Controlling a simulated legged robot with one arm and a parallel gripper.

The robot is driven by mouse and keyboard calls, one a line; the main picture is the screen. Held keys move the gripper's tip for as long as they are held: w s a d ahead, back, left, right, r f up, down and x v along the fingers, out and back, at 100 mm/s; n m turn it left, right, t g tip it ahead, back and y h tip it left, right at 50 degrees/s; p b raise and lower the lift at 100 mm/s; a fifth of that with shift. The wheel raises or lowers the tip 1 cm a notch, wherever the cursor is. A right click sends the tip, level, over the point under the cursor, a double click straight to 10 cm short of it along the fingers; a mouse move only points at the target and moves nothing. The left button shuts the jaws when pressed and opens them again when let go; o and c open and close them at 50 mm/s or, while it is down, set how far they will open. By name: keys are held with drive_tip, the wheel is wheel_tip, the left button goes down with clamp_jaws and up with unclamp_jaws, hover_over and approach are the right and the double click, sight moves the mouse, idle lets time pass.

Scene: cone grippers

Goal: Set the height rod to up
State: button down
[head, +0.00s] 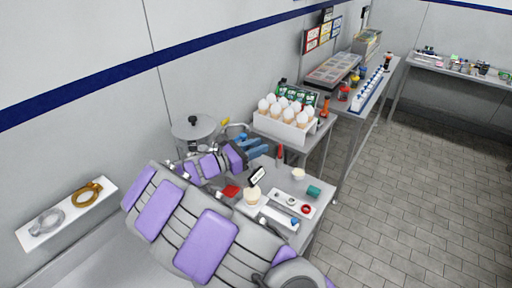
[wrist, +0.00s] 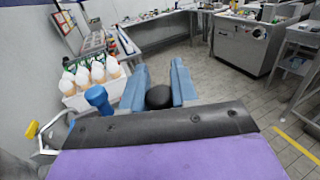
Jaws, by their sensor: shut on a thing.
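My gripper (head: 256,147) has blue fingers and reaches over the back of the worktable, beside the lidded steel pot. In the wrist view, a round black knob (wrist: 159,97) sits between the bases of the two fingers (wrist: 159,82), and the gripper is shut on it. The knob looks like the end of the height rod, but the rod's shaft is hidden behind my wrist, so I cannot tell its height setting. A blue knob (wrist: 96,97) stands just left of the fingers. A yellow-ended bent handle (wrist: 32,130) is farther left.
The steel pot (head: 193,130) stands left of my gripper. A white holder of several cones (head: 285,128) is just beyond it. The worktable (head: 262,165) carries a cone, a red piece and small parts. A wall shelf (head: 65,215) is at left. The tiled floor at right is clear.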

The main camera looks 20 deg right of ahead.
drive_tip(key=shift+w+a+r+p, duration=0.1)
drive_tip(key=shift+r+p, duration=1.35)
drive_tip(key=shift+p, duration=0.15)
drive_tip(key=c, duration=0.9)
unclamp_jaws()
drive_tip(key=s+a+p, duration=0.1)
drive_tip(key=s+a, duration=0.2)
drive_tip(key=a, duration=1.4)
drive_tip(key=shift+s+f, duration=0.15)
drive_tip(key=shift+s, duration=0.05)
